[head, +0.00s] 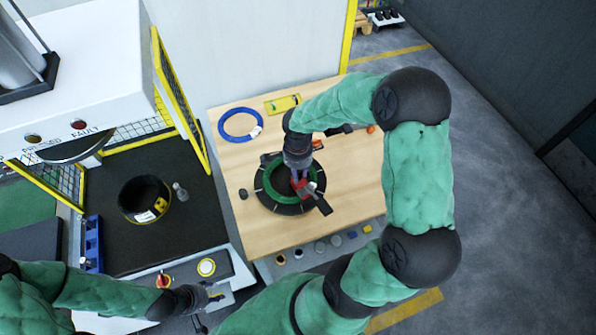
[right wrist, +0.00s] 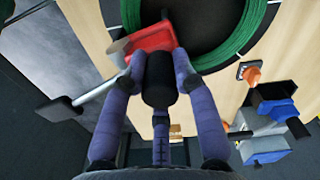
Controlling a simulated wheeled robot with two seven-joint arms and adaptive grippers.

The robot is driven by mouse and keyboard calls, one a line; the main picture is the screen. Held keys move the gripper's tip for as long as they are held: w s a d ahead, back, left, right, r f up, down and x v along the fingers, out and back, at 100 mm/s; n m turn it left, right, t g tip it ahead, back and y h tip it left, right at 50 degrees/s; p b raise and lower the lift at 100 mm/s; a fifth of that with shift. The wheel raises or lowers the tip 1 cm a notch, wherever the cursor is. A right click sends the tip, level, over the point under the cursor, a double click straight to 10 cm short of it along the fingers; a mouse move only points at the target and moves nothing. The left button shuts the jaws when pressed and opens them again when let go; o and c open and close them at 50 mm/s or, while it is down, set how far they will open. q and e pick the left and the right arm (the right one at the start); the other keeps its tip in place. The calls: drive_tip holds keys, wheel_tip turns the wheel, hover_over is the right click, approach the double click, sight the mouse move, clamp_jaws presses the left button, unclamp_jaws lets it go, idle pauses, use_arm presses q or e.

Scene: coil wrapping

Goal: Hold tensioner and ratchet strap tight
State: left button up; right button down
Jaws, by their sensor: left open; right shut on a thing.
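The red tensioner (head: 306,187) sits at the inner edge of the green coil (head: 271,196) on a round black fixture (head: 264,207). My right gripper (head: 298,178) reaches down from above and is shut on the tensioner. In the right wrist view, the fingers of my right gripper (right wrist: 157,75) close at the red tensioner body (right wrist: 152,40), beside the green coil (right wrist: 240,48). A grey bar with a black end (right wrist: 62,108) sticks out to the left there. I cannot make out the strap clearly. My left gripper (head: 207,296) is open and empty near the machine's front panel.
A blue coil (head: 223,124) and a yellow item (head: 283,104) lie at the back of the wooden table (head: 233,165). Several small parts line its front edge. At left, a machine (head: 85,75) with yellow-framed guards has a black ring (head: 132,204) on its dark bed.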

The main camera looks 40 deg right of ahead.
sight(326, 207)
use_arm(q)
drive_tip(key=shift+f+b, duration=0.45)
idle(1.2)
